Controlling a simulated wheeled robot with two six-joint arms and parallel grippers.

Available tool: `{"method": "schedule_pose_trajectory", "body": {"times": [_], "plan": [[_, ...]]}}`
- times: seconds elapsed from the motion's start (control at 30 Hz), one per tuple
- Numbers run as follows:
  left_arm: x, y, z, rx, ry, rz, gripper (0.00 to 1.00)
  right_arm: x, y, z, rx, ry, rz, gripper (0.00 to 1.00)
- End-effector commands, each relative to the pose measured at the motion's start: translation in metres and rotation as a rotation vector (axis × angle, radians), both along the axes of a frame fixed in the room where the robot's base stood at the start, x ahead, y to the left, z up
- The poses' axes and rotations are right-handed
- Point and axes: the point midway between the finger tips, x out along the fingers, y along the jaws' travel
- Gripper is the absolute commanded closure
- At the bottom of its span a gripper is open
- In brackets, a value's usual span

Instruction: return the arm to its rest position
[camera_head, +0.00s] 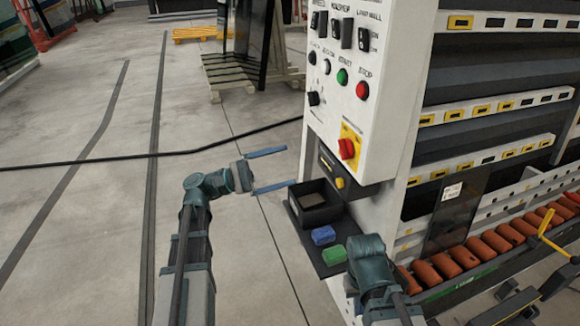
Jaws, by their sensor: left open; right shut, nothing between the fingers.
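My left gripper (288,167) is held over the floor to the left of the white machine (355,95). Its two blue fingers are spread wide apart with nothing between them, and they point right toward the machine's side. My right gripper (365,252) is at the lower right, just right of the green block on the small dark shelf. It is shut and empty, and its fingers are mostly hidden behind my wrist.
The dark shelf (300,232) on the machine holds a black open bin (316,205), a blue block (323,235) and a green block (334,255). A control panel has a red knob (347,149). Orange rollers (470,255) run at right. A black cable (100,160) crosses open floor.

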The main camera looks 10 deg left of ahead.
Motion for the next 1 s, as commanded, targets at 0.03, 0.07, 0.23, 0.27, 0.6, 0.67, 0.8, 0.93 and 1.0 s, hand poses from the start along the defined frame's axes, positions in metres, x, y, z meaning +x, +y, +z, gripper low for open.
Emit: {"method": "schedule_pose_trajectory", "body": {"times": [0.03,0.07,0.23,0.27,0.6,0.67,0.8,0.93,1.0], "plan": [[0.0,0.001,0.0,0.0,0.0,0.0,0.05,0.0,0.0,0.0,0.0,0.0,0.0,1.0],[0.0,0.001,0.0,0.0,0.0,0.0,0.05,0.0,0.0,0.0,0.0,0.0,0.0,1.0],[0.0,0.001,0.0,0.0,0.0,0.0,0.05,0.0,0.0,0.0,0.0,0.0,0.0,1.0],[0.0,0.001,0.0,0.0,0.0,0.0,0.05,0.0,0.0,0.0,0.0,0.0,0.0,1.0],[-0.014,-0.066,-0.087,0.419,-0.012,-0.044,0.05,0.0,0.0,0.0,0.0,0.0,0.0,1.0],[-0.022,-0.079,-0.117,0.565,-0.032,-0.073,0.05,0.0,0.0,0.0,0.0,0.0,0.0,1.0],[-0.044,-0.093,-0.18,0.901,-0.102,-0.163,0.05,0.0,0.0,0.0,0.0,0.0,0.0,1.0],[-0.066,-0.087,-0.228,1.202,-0.191,-0.276,0.05,0.0,0.0,0.0,0.0,0.0,0.0,1.0],[-0.075,-0.077,-0.246,1.348,-0.241,-0.342,0.05,0.0,0.0,0.0,0.0,0.0,0.0,1.0]]}}
